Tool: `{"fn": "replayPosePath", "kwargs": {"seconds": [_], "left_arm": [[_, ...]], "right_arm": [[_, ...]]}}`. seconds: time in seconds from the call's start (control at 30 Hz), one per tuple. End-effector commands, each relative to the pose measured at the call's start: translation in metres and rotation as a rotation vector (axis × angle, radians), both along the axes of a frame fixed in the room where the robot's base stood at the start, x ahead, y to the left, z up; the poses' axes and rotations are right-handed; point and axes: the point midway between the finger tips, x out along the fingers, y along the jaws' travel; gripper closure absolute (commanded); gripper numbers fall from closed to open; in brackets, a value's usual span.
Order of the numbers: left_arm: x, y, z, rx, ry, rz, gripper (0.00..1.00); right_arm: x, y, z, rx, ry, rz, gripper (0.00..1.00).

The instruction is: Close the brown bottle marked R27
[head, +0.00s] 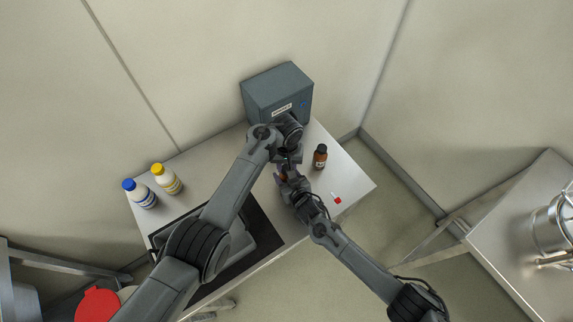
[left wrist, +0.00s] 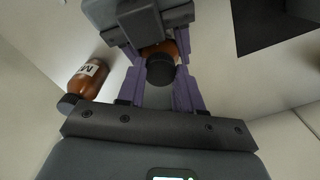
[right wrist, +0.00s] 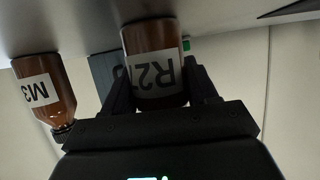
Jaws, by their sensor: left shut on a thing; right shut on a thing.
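The brown bottle marked R27 (right wrist: 155,55) shows in the right wrist view, its label upside down and partly covered. My right gripper (right wrist: 160,78) is shut around its body. In the left wrist view, my left gripper (left wrist: 160,82) has its purple fingers shut on a black cap (left wrist: 160,70), with the brown bottle directly behind it. The cap lines up with the bottle's top; I cannot tell whether it is seated or screwed down. In the head view the arms mostly hide the bottle.
A second brown bottle (head: 320,157), black-capped and marked M3, stands close by on the right. A grey box (head: 277,92) is behind. Blue-capped (head: 139,193) and yellow-capped (head: 166,179) white bottles stand left, near a dark tray (head: 273,236). A small red-and-white item (head: 338,200) lies front right.

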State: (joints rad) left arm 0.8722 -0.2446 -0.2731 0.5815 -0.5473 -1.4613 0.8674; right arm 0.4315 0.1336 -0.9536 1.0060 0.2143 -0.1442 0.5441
Motion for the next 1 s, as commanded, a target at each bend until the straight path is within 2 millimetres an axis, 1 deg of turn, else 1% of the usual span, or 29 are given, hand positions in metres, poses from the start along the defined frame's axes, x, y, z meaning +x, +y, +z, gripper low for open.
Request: {"fn": "replayPosePath", "kwargs": {"seconds": [0.03,0.2,0.3,0.43,0.5,0.57,0.7,0.73,0.87,0.9,1.0], "left_arm": [[0.0007,0.0001,0.0009,0.001,-0.001,-0.140,1.00],[0.0005,-0.0004,0.0008,0.001,-0.001,-0.648,1.00],[0.0002,-0.0003,0.0007,0.002,0.000,-0.938,1.00],[-0.0001,-0.0004,0.0004,0.001,0.001,-1.278,1.00],[-0.0005,-0.0006,-0.0002,0.000,0.001,-1.420,1.00],[-0.0003,-0.0007,0.0000,0.001,0.000,-1.512,1.00],[-0.0005,-0.0012,-0.0004,-0.001,-0.002,-1.495,1.00],[-0.0005,-0.0012,-0.0004,-0.001,-0.002,-1.495,0.62],[-0.0007,-0.0011,-0.0006,-0.001,-0.001,-1.493,0.42],[-0.0008,-0.0012,-0.0006,-0.001,-0.001,-1.493,0.39],[-0.0014,-0.0015,-0.0008,-0.002,0.000,-1.494,0.39]], "right_arm": [[-0.0007,0.0012,-0.0001,0.001,0.000,0.003,1.00],[-0.0007,0.0014,-0.0002,0.001,0.000,0.003,1.00],[-0.0008,0.0015,-0.0002,0.001,0.000,0.003,1.00],[-0.0008,0.0016,-0.0002,0.001,0.000,0.003,1.00],[-0.0008,0.0016,-0.0002,0.001,0.000,0.003,1.00],[-0.0008,0.0016,-0.0002,0.001,0.000,0.003,1.00],[-0.0008,0.0017,-0.0001,0.001,0.000,0.003,1.00],[-0.0008,0.0017,-0.0001,0.001,0.000,0.003,1.00],[-0.0007,0.0013,-0.0002,0.001,0.000,0.003,1.00],[-0.0006,0.0011,-0.0002,0.000,0.001,0.002,1.00],[-0.0001,0.0003,-0.0002,0.000,0.001,0.000,1.00]]}}
